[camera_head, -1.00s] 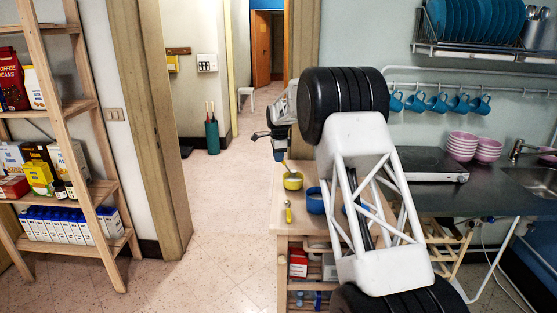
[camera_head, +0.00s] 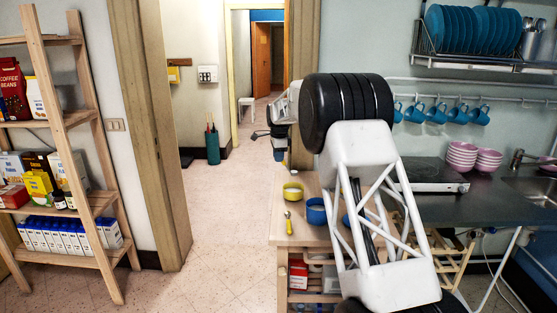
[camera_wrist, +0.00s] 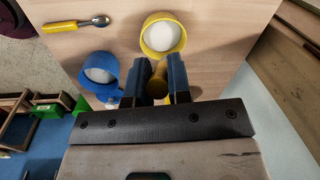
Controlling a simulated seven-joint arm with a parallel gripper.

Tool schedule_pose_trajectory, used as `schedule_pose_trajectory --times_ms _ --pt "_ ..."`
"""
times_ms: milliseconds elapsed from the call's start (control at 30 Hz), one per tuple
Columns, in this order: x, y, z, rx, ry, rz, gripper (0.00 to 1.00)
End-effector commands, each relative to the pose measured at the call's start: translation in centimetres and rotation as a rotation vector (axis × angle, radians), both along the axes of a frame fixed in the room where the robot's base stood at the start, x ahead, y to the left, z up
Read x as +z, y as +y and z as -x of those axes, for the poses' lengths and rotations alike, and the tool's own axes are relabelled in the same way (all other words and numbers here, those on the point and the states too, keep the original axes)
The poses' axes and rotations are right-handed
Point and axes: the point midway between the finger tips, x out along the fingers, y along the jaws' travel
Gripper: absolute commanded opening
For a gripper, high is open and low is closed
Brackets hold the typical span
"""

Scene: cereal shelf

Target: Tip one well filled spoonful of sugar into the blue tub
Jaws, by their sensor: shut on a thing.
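The yellow tub (camera_head: 292,196) and the blue tub (camera_head: 315,218) stand on the wooden worktop. In the wrist view the yellow tub (camera_wrist: 146,46) and the blue tub (camera_wrist: 92,87) each hold white grains. My gripper (camera_wrist: 157,64) is above the worktop, near the yellow tub's rim. Its dark fingers are shut on a yellow handle (camera_wrist: 157,80), seen nearly end-on, probably a spoon's. The spoon's bowl and any load are hidden. Another spoon (camera_head: 288,222) lies on the worktop, and it also shows in the wrist view (camera_wrist: 76,24).
The wooden worktop (camera_head: 296,238) has bare room around the loose spoon. My arm covers its right part in the head view. A dark counter (camera_head: 460,205) with pink bowls (camera_head: 461,155) and a sink is at the right. A wooden shelf (camera_head: 88,115) stands at the left.

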Motion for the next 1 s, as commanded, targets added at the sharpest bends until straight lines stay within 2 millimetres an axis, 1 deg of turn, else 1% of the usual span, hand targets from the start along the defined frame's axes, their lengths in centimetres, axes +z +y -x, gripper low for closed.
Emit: schedule_pose_trajectory --times_ms 300,1000 --pt "0.70 0.00 0.02 0.000 0.001 0.000 0.00" --pt "0.77 0.00 0.01 0.000 0.000 0.000 0.00"
